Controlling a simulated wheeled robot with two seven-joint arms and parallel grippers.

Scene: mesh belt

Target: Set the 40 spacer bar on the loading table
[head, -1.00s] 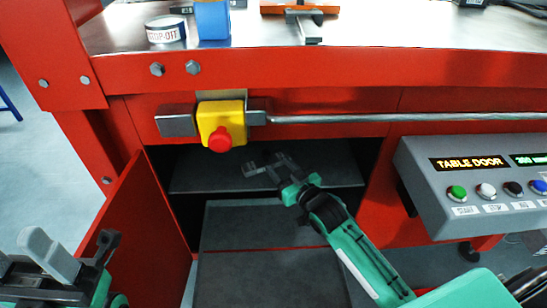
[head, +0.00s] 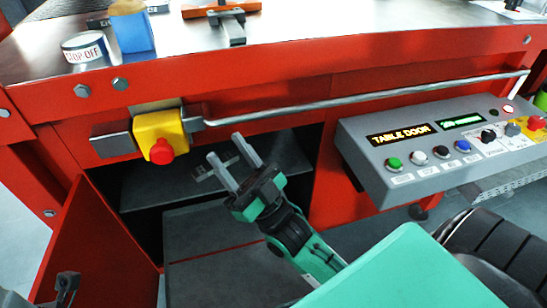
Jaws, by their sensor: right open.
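I see nothing held between the fingers. Only a bit of my left gripper (head: 67,288) shows at the lower left edge.
A red door (head: 85,245) stands open at the left. A yellow block with a red button (head: 160,138) and a long metal rail (head: 370,97) front the table. A control panel (head: 440,145) is at right.

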